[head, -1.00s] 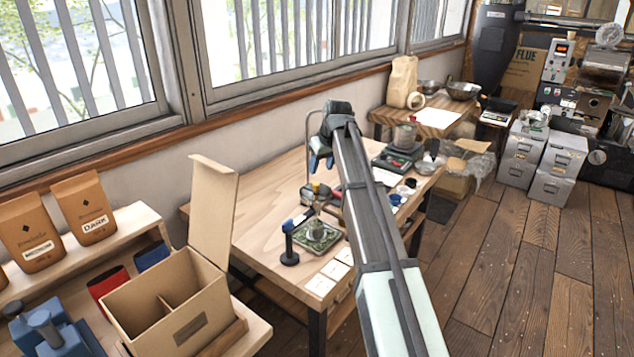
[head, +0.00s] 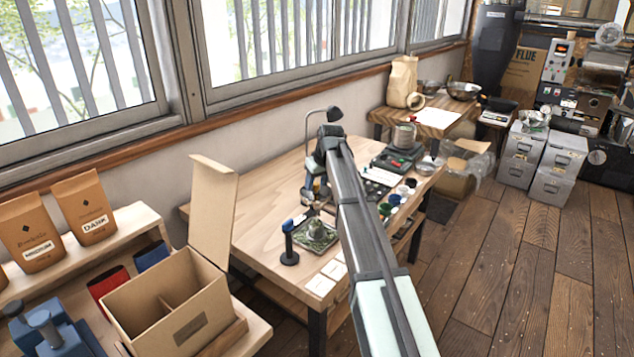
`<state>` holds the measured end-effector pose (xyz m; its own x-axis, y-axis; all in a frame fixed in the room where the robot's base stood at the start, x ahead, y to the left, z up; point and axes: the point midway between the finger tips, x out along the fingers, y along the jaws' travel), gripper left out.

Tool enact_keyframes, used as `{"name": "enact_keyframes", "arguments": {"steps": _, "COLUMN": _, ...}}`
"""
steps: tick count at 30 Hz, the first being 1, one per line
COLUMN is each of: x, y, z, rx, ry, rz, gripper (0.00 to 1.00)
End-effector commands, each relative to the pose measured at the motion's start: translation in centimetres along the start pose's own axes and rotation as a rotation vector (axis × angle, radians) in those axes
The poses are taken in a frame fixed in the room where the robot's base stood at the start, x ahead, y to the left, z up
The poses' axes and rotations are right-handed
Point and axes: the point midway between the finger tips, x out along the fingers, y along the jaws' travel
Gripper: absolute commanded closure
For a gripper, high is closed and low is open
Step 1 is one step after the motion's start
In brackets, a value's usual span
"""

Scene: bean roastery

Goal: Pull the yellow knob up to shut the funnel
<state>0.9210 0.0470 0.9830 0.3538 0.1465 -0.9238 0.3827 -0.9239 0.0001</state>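I cannot make out the yellow knob; the gripper and wrist cover the spot where a small yellowish part showed earlier. The funnel cannot be told apart from the small grey metal parts near the fingers. Whether the gripper touches anything is not clear.
A black stand with a blue top (head: 289,245) is at the front of the table, left of the board. A lamp (head: 334,114) rises behind my wrist. White cards (head: 328,276) lie at the front edge. The table's left side is clear.

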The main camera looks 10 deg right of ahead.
Motion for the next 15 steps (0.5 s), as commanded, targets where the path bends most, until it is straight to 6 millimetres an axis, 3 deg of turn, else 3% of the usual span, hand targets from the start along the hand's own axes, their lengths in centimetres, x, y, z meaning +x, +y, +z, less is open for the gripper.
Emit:
{"name": "enact_keyframes", "arguments": {"steps": 2, "x": -0.01, "y": 0.0, "z": 0.0, "rx": 0.0, "ry": 0.0, "rz": 0.0, "gripper": 0.57}}
{"name": "enact_keyframes", "arguments": {"steps": 15, "x": -0.03, "y": 0.0, "z": 0.0, "rx": 0.0, "ry": 0.0, "rz": 0.0, "gripper": 0.99}}
